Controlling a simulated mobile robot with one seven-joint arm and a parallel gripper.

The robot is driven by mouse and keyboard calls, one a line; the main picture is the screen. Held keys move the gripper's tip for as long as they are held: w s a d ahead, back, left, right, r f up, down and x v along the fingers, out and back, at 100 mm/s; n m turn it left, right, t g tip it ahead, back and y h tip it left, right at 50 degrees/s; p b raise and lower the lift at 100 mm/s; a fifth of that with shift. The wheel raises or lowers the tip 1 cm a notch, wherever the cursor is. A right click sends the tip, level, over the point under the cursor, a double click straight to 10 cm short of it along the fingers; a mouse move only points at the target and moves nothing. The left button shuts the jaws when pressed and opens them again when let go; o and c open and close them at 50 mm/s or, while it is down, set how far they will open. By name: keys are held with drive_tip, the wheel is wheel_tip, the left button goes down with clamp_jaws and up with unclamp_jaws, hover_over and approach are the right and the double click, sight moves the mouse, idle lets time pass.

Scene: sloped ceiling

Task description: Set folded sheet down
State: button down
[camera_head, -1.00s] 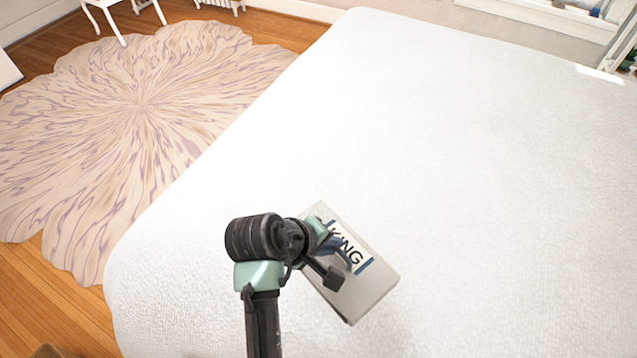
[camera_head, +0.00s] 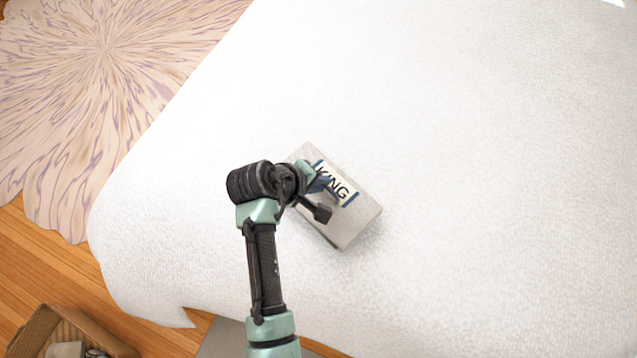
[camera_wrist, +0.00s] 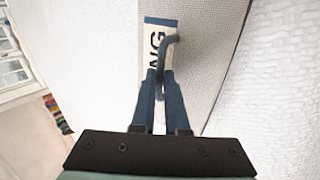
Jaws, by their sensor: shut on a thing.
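The folded sheet (camera_head: 352,226) is a light grey, flat rectangular bundle with a white and blue label reading "KING". In the head view it is over the white bed (camera_head: 450,120), right of my wrist. My gripper (camera_head: 328,186) is shut on the sheet at the label side. In the wrist view the two blue fingers of my gripper (camera_wrist: 160,88) meet near the label, and the sheet (camera_wrist: 205,40) fills the upper middle. A faint shadow lies by the sheet's lower edge; whether it touches the bed I cannot tell.
The bed cover is bare around the sheet. A patterned rug (camera_head: 95,80) lies on the wooden floor at the left. An open box (camera_head: 75,325) with things in it stands at the lower left, beside the bed.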

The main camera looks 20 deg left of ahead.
drive_tip(key=shift+f, duration=1.05)
drive_tip(key=shift+f, duration=0.15)
drive_tip(key=c, duration=0.9)
unclamp_jaws()
